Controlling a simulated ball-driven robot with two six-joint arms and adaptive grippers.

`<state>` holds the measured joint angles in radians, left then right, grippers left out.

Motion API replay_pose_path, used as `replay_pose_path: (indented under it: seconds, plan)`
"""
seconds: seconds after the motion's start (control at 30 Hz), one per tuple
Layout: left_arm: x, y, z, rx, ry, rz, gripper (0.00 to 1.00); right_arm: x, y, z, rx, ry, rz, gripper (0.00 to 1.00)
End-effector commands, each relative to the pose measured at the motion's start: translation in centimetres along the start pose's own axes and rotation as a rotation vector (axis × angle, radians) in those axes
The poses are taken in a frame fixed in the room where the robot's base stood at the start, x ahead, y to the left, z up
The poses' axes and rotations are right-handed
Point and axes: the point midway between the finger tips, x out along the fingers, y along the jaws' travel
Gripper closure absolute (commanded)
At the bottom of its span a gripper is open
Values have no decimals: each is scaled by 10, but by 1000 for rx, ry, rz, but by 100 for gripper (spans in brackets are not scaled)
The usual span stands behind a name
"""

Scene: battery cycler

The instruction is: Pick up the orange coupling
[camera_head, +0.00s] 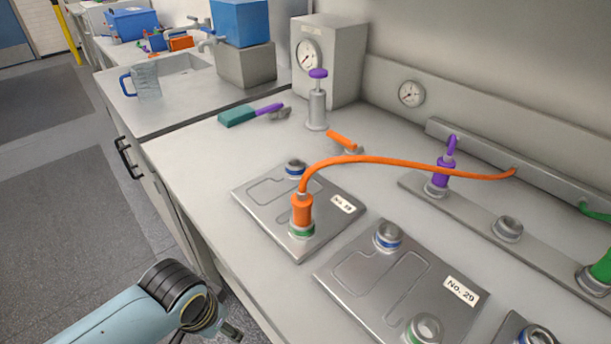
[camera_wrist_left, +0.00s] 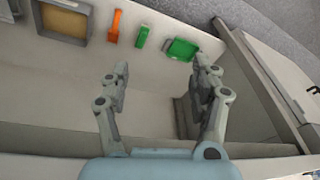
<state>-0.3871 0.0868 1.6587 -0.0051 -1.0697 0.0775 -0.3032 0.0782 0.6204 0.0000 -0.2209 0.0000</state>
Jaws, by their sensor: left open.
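The orange coupling (camera_head: 302,210) stands upright on a green-ringed port at the front of the nearer-left metal plate (camera_head: 258,215). An orange hose (camera_head: 400,163) leaves its top and arcs right to the rail at the back. My left gripper (camera_head: 231,331) shows only in part at the bottom of the head view, low beside the counter's front edge, apart from the coupling. In the left wrist view my left gripper (camera_wrist_left: 160,66) is open with nothing between its fingers. The coupling is not recognisable in that view. My right gripper is not in view.
A second plate (camera_head: 365,285) lies to the right. A purple coupling (camera_head: 441,173) stands on the back rail (camera_head: 470,213). The counter left of the plates is clear.

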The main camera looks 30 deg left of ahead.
Motion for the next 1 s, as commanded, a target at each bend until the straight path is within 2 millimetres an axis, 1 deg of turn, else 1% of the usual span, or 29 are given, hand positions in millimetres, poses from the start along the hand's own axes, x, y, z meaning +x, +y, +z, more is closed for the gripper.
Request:
replay_pose_path:
  seconds: [0.03, 0.07, 0.1, 0.27, 0.4, 0.5, 0.6, 0.77, 0.87, 1.0]
  plan:
    - [-33, -1, -14, -3, 11, -1, 37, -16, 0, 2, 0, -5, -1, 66]
    - [-46, -1, -20, -5, 14, -1, 37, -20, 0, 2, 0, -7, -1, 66]
    - [-64, -1, -28, -8, 20, 0, 37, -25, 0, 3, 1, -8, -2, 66]
    - [-130, -1, -51, -27, 35, 0, 37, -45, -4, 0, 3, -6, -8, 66]
    - [-190, 0, -73, -73, 40, 3, 37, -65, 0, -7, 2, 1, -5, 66]
    - [-219, 2, -96, -157, 24, 6, 37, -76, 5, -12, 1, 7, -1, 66]
    - [-224, 7, -114, -248, -7, 8, 37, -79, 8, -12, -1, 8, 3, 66]
    - [-224, 16, -148, -392, -58, 11, 37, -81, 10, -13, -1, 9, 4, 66]
    - [-226, 24, -173, -487, -95, 12, 37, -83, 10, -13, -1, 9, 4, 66]
    - [-233, 37, -210, -621, -152, 8, 37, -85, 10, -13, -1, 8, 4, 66]
